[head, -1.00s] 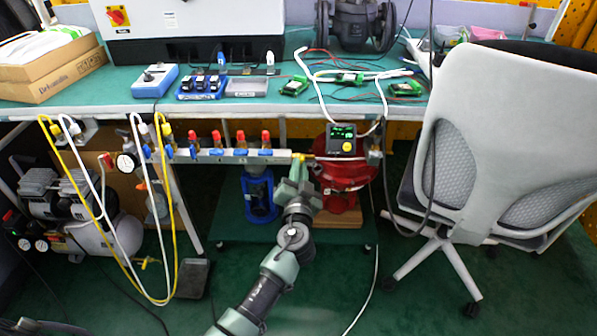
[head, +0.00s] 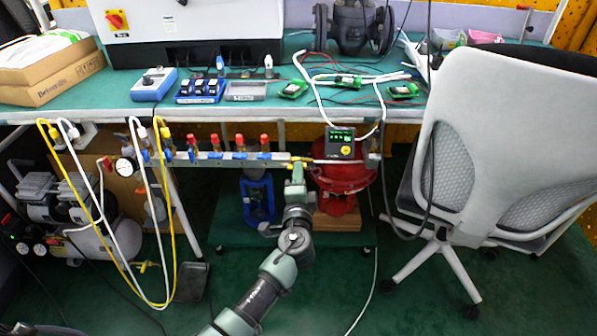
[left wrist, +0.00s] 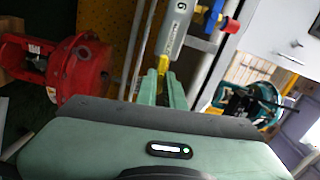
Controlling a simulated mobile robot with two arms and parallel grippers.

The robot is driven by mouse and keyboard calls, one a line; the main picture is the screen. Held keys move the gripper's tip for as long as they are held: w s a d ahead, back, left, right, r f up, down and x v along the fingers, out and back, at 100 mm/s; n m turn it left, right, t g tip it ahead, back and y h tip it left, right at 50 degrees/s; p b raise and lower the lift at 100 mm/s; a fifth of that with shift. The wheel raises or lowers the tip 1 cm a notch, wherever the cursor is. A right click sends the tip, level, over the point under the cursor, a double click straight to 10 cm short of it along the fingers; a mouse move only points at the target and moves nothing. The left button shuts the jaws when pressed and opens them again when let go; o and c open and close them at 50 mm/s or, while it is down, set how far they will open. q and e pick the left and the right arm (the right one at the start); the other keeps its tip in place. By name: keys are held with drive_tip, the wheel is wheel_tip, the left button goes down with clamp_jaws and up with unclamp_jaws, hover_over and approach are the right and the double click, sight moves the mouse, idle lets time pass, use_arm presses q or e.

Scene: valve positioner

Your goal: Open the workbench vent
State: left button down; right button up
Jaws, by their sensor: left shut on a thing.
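A grey manifold bar (head: 220,158) with red and blue valves runs under the workbench's front edge. At its right end is a small yellow vent piece (head: 299,160). My left gripper (head: 298,171) is at this end from below, shut on the yellow piece. In the left wrist view, the yellow vent piece (left wrist: 166,50) sits at the tips of my left gripper (left wrist: 163,80), below the grey bar end (left wrist: 177,20). The fingers hide part of it, so its exact angle is hard to tell. My right gripper is not in view.
A display box (head: 340,143) hangs just right of the gripper, above a red actuator (head: 342,177). A blue device (head: 258,198) stands behind on the low shelf. Yellow and white hoses (head: 172,240) hang left. A grey chair (head: 490,150) stands right.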

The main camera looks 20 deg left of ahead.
use_arm(q)
drive_tip(key=shift+f+m, duration=0.15)
drive_tip(key=shift+m, duration=0.65)
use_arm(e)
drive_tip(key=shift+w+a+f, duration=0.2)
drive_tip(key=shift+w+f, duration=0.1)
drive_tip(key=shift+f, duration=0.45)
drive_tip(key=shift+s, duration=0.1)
use_arm(q)
drive_tip(key=c, duration=1.5)
unclamp_jaws()
drive_tip(key=shift+s, duration=0.1)
